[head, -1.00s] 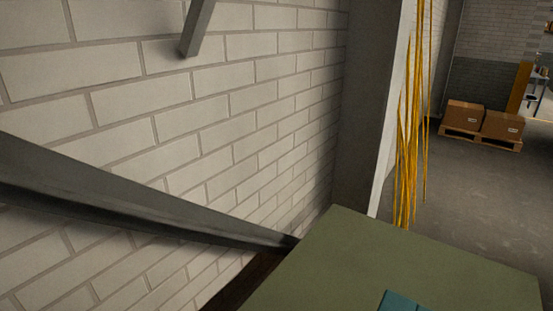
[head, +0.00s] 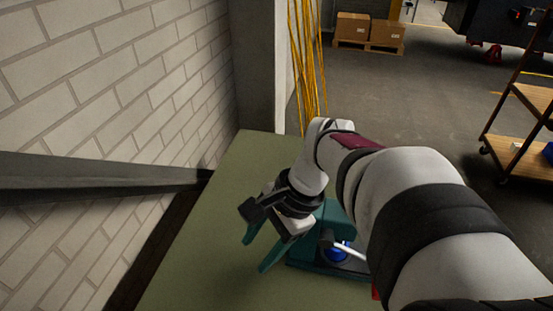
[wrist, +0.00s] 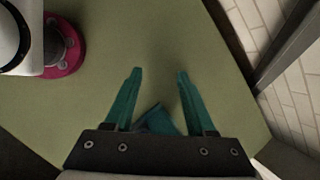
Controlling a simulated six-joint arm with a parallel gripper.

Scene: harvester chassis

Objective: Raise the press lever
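A teal press (head: 308,256) stands on the green tabletop, partly hidden behind my arm in the head view. It has a round blue part and a pale rod (head: 348,250) that looks like its lever, its right end hidden by my arm. My gripper (head: 254,255) is at the press's left, above the table, with its two teal fingers pointing down-left. In the wrist view, the fingers of my gripper (wrist: 158,73) are spread apart with nothing held between the tips. A teal piece (wrist: 158,118) shows between the finger bases; I cannot tell how near it is.
The green tabletop (head: 190,255) is bare left of the press. A grey beam (head: 100,178) runs along the white brick wall at left. Yellow cables (head: 308,60) hang behind the table. A wooden-shelved cart (head: 520,150) stands at right, and boxes on a pallet (head: 368,42) stand far back.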

